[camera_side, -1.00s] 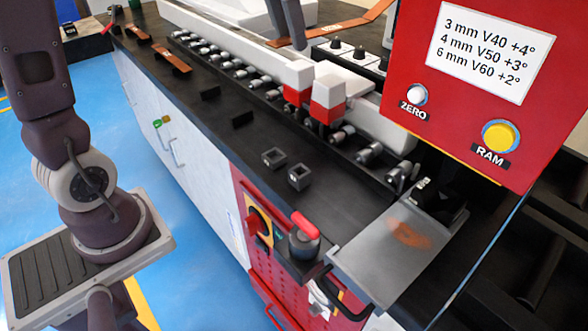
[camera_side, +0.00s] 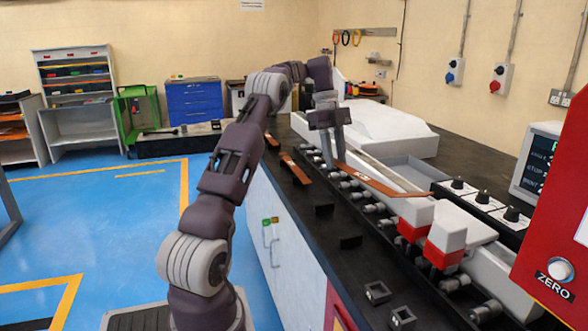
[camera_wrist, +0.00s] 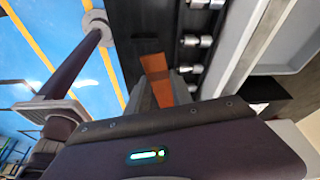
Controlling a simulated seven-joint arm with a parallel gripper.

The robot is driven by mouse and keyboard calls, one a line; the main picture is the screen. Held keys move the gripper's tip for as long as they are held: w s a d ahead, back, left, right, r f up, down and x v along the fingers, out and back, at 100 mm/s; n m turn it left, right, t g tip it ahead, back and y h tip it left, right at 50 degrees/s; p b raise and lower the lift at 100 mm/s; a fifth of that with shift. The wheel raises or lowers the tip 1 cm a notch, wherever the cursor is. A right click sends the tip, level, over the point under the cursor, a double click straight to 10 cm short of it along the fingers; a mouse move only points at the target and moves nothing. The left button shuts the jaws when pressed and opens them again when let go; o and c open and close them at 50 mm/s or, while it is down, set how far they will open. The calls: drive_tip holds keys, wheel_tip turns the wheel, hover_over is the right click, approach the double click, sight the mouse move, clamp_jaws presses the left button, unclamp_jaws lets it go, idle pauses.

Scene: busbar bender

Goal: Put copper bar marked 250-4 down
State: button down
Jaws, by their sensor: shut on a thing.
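My gripper (camera_side: 331,160) is shut on a copper bar (camera_side: 372,181), above the row of rollers in the side view. The fingers point down. The bar runs from the fingers to the lower right, towards the red and white clamp blocks, and looks bent along its length. In the wrist view my gripper (camera_wrist: 164,92) faces down, with copper (camera_wrist: 155,66) showing between and beyond the fingers. No mark can be read on the bar, and I cannot tell whether it touches anything below.
Two copper bars, a nearer one (camera_side: 295,169) and a farther one (camera_side: 271,140), lie on the black bench left of the rollers (camera_side: 370,208). Red and white blocks (camera_side: 430,232) stand at the right. A grey tray (camera_side: 415,170) lies behind the bar. Small black blocks stand on the front bench.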

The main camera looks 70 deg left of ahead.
drive_tip(key=a+f+m, duration=0.1)
drive_tip(key=f, duration=0.3)
drive_tip(key=s+a+f, duration=0.1)
drive_tip(key=f, duration=0.3)
drive_tip(key=s+a+f+m, duration=0.1)
drive_tip(key=f, duration=0.3)
drive_tip(key=shift+s+a+m+g, duration=0.15)
drive_tip(key=shift+s+m+g, duration=0.15)
drive_tip(key=shift+g, duration=0.1)
drive_tip(key=c, duration=1.1)
unclamp_jaws()
